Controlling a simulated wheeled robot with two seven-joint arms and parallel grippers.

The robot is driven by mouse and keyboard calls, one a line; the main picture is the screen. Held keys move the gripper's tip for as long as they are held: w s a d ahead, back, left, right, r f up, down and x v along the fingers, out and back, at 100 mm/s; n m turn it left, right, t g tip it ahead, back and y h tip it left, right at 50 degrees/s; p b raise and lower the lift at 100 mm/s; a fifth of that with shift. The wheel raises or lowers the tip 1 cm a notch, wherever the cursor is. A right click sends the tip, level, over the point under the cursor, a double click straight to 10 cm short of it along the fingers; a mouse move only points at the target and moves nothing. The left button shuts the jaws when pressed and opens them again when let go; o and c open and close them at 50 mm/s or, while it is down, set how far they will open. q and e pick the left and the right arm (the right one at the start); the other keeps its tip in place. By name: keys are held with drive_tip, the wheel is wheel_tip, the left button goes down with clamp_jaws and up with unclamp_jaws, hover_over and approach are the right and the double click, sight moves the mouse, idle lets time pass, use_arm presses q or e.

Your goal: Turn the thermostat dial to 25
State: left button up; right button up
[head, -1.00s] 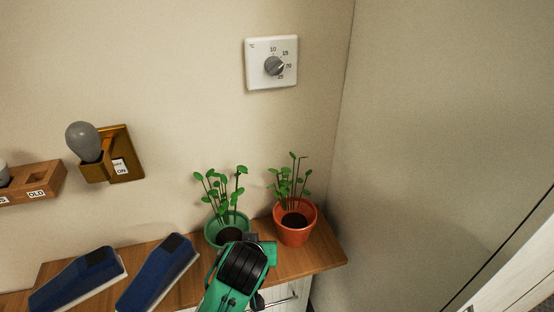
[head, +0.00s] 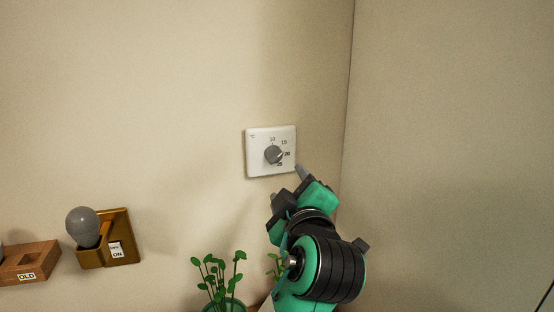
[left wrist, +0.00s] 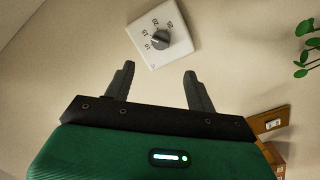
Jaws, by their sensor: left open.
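The thermostat (head: 254,168) is a white square plate on the wall with a grey dial (head: 273,154). Its scale reads 10, 15, 20 and 25 down the right side, and the dial's mark appears to point near 20. My left gripper (head: 286,184) is open and empty, just below and right of the thermostat, apart from the dial. In the left wrist view, the thermostat (left wrist: 143,40) and dial (left wrist: 160,39) show tilted, beyond the gap between the two open fingers (left wrist: 159,72). My right gripper is not in view.
A potted plant (head: 219,272) stands below, with another partly behind my arm. The wall around the thermostat is clear.

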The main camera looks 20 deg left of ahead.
sight(276, 159)
use_arm(q)
drive_tip(key=p+x, duration=0.6)
drive_tip(key=x, duration=0.6)
drive_tip(key=shift+a+r, duration=0.1)
drive_tip(key=shift+a, duration=0.05)
drive_tip(key=shift+w+a+p, duration=0.15)
drive_tip(key=shift+w+p, duration=0.15)
drive_tip(key=shift+w, duration=0.05)
drive_tip(key=c, duration=0.9)
drive_tip(key=shift+c, duration=0.2)
